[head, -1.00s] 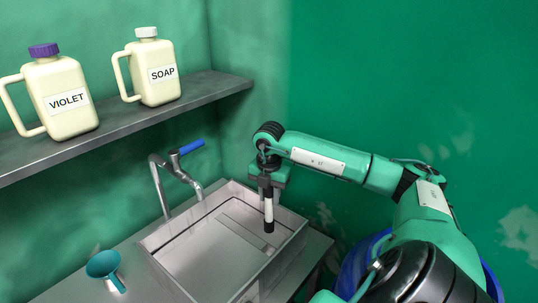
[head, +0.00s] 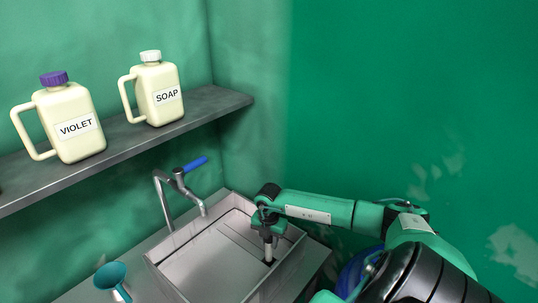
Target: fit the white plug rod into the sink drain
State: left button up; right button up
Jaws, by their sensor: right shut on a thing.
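The white plug rod (head: 268,250) has a dark lower end and hangs upright from my right gripper (head: 268,233), which is shut on its upper part. Gripper and rod are inside the right part of the metal sink (head: 190,272), low over its floor. I cannot tell whether the dark tip touches the floor. The drain is not visible; the rod and gripper may hide it. My left gripper is not in view.
A tap (head: 168,192) with a blue lever (head: 195,163) stands behind the sink. A teal funnel (head: 111,276) is on the counter at left. A shelf (head: 205,108) holds the VIOLET jug (head: 70,145) and SOAP jug (head: 158,108). A blue drum (head: 355,268) stands right of the sink.

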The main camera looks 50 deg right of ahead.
jog(key=shift+f, duration=0.1)
jog(key=o, duration=1.1)
jog(key=shift+c, duration=0.2)
notch_tip(320, 180, up, 11)
jog(key=b, duration=0.6)
jog(key=shift+f, duration=0.15)
jog(key=shift+r, duration=0.8)
